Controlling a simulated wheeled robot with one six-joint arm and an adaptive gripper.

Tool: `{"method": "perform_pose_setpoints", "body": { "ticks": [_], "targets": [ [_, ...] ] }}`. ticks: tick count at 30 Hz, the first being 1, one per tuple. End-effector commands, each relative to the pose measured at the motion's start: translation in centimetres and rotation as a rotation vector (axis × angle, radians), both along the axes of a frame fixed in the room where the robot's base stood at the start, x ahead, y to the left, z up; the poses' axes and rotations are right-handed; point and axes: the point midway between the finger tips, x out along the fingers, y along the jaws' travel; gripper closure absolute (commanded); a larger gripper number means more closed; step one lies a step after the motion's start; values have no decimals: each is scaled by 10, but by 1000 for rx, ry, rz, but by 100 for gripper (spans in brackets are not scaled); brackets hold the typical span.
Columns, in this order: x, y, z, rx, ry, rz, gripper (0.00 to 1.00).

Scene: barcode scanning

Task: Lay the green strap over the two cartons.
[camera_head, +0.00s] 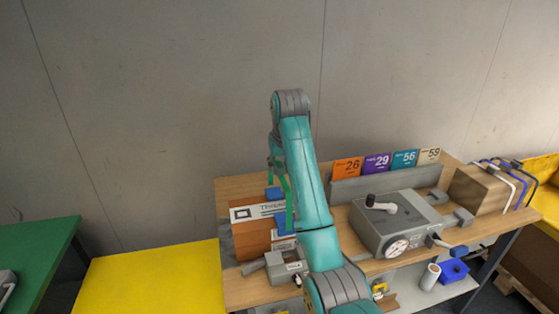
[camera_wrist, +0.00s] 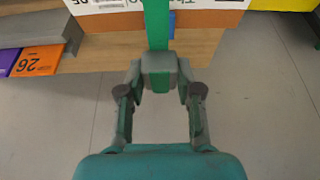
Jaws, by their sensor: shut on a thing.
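My gripper (camera_wrist: 159,77) is shut on the grey end of the green strap (camera_wrist: 157,24). In the head view the strap (camera_head: 289,196) hangs as a narrow green band below my gripper (camera_head: 275,163), in front of the cartons. An orange-brown carton (camera_head: 249,243) with a white printed label stands at the left of the bench. Blue and white surfaces show beside it, partly behind the strap and my arm; I cannot tell clearly where the second carton begins. The wrist view shows the orange carton side (camera_wrist: 210,18) and a white label at the top edge, beyond the strap.
The wooden bench (camera_head: 240,187) holds a grey machine (camera_head: 392,225) with a dial at right, a brown box (camera_head: 479,190), and coloured number cards (camera_head: 378,163) at the back. A small grey device (camera_head: 287,268) sits at the front. A yellow table (camera_head: 155,276) stands left.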

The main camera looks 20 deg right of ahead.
Motion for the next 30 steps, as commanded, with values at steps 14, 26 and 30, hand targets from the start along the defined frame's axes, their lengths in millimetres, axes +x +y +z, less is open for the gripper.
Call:
{"method": "perform_pose_setpoints", "body": {
  "ticks": [14, 26, 30],
  "targets": [
    [0, 0, -29, 0, 1, 0, 100],
    [0, 0, -53, 0, 1, 0, 100],
    [0, 0, -61, 0, 0, 0, 100]
  ]
}}
